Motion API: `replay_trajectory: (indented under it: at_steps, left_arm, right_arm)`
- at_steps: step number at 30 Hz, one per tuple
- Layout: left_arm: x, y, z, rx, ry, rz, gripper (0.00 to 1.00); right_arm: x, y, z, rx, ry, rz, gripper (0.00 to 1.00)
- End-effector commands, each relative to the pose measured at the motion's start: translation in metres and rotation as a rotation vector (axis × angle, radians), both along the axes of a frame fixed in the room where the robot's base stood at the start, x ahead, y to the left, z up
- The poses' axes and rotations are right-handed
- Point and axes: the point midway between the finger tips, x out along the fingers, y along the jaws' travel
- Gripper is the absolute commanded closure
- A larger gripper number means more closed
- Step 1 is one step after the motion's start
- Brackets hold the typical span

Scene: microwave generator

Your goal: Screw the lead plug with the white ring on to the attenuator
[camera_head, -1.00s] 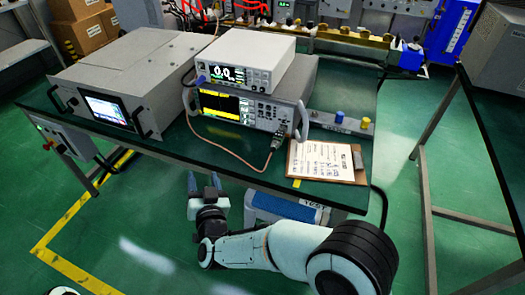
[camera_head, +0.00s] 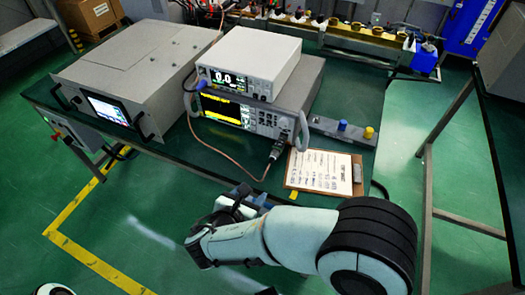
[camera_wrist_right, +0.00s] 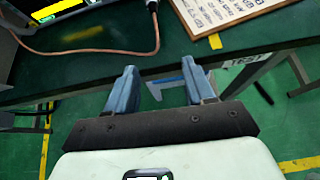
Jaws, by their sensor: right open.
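A pinkish-brown lead (camera_head: 228,158) runs from the left of the stacked instruments to a dark and silver connector (camera_head: 277,149) at the front right of the lower instrument. This is likely where the plug and attenuator are, but I cannot tell them apart, nor see a white ring. My right gripper (camera_head: 252,198) is at the table's front edge, below and left of the clipboard. Its blue fingers (camera_wrist_right: 161,88) are apart with nothing between them.
A clipboard (camera_head: 320,170) lies at the table's front right, near the connector. A grey bar with blue and yellow knobs (camera_head: 343,127) lies behind it. A large grey unit (camera_head: 135,70) stands at left. The dark table edge (camera_wrist_right: 80,98) is just beyond my right fingers.

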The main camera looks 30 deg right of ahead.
Motion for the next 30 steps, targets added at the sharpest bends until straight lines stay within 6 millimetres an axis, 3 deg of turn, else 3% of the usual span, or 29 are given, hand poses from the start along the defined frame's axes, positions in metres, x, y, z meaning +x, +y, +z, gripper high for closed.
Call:
replay_trajectory:
  at_steps: [3,6,16,24,30]
  left_arm:
    - [-0.004,-0.001,0.003,-0.004,0.01,-0.004,1.0]
    - [-0.004,-0.001,0.002,-0.005,0.011,-0.005,1.0]
    - [0.002,-0.001,-0.012,-0.001,-0.007,0.0,1.0]
    - [0.026,0.01,-0.03,0.03,-0.072,0.026,1.0]
    - [0.034,0.014,-0.036,0.04,-0.095,0.037,1.0]
  right_arm:
    - [0.005,-0.01,0.025,-0.111,-0.053,0.014,0.47]
    - [0.008,-0.015,0.03,-0.141,-0.067,0.015,0.47]
    - [0.041,-0.056,0.005,-0.141,-0.066,0.009,0.47]
    - [0.072,-0.092,-0.014,-0.14,-0.065,0.01,0.47]
    - [0.084,-0.104,-0.02,-0.138,-0.067,0.014,0.47]
